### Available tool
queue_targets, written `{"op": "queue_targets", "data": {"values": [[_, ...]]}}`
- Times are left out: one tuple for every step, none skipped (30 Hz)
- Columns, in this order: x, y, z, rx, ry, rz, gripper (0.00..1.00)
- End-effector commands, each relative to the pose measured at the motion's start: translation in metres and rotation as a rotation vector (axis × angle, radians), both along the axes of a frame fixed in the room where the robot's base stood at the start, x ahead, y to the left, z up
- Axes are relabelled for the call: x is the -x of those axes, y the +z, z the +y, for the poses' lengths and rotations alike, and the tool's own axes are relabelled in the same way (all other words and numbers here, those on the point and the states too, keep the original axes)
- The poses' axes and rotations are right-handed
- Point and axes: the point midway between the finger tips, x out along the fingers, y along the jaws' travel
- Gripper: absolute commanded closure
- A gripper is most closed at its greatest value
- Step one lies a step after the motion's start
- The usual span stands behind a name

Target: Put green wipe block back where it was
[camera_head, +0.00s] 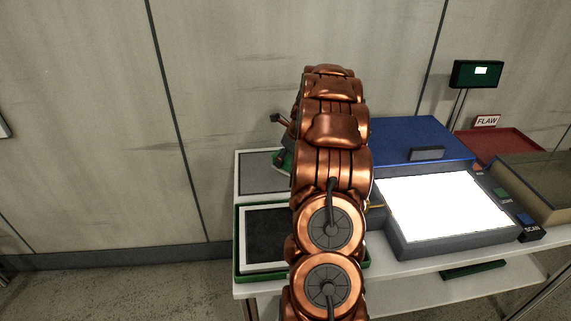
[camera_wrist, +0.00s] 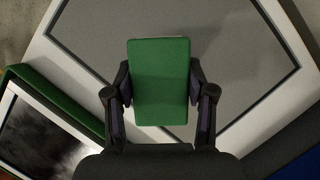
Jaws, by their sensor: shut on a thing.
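In the wrist view my gripper (camera_wrist: 160,92) is shut on the green wipe block (camera_wrist: 160,70), with one finger on each long side. The block's flat green face is toward the camera. Behind it in that view lies a grey mat with a dark outline (camera_wrist: 90,35) on a white surface. I cannot tell whether the block touches the mat or hangs above it. In the head view my arm hides most of the gripper and block; a bit of green shows at the arm's left edge over the grey mat (camera_head: 258,178).
A green-rimmed tray with a dark plate (camera_head: 262,240) sits in front of the mat. Right of my arm stand a lit white panel (camera_head: 445,208), a blue box (camera_head: 415,136), a red tray (camera_head: 510,143), a FLAW sign (camera_head: 487,121) and a green display (camera_head: 476,74).

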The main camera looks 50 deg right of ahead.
Motion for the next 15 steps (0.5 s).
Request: {"op": "queue_targets", "data": {"values": [[0.001, -0.005, 0.001, -0.003, 0.0, 0.002, 0.73], [0.001, -0.009, 0.001, -0.005, 0.001, 0.003, 0.73], [0.001, -0.015, 0.002, -0.006, 0.002, 0.006, 0.73], [0.002, -0.019, 0.002, -0.009, 0.002, 0.006, 0.73], [0.002, -0.023, 0.002, -0.009, 0.001, 0.006, 0.73], [0.002, -0.027, 0.002, -0.007, 0.001, 0.005, 0.73], [0.001, -0.029, 0.001, -0.005, 0.0, 0.004, 0.73], [0.001, -0.031, 0.001, -0.004, 0.001, 0.003, 0.73], [0.001, -0.031, 0.001, -0.002, 0.0, 0.002, 0.73], [0.001, -0.031, 0.0, -0.002, 0.001, 0.002, 0.73], [0.001, -0.031, 0.0, -0.002, 0.001, 0.001, 0.73], [0.001, -0.031, 0.0, -0.001, 0.0, 0.001, 0.73], [0.001, -0.031, 0.0, -0.001, 0.0, 0.001, 0.73], [0.001, -0.031, 0.0, -0.001, 0.0, 0.001, 0.73], [0.001, -0.031, 0.0, -0.002, 0.001, 0.001, 0.73]]}}
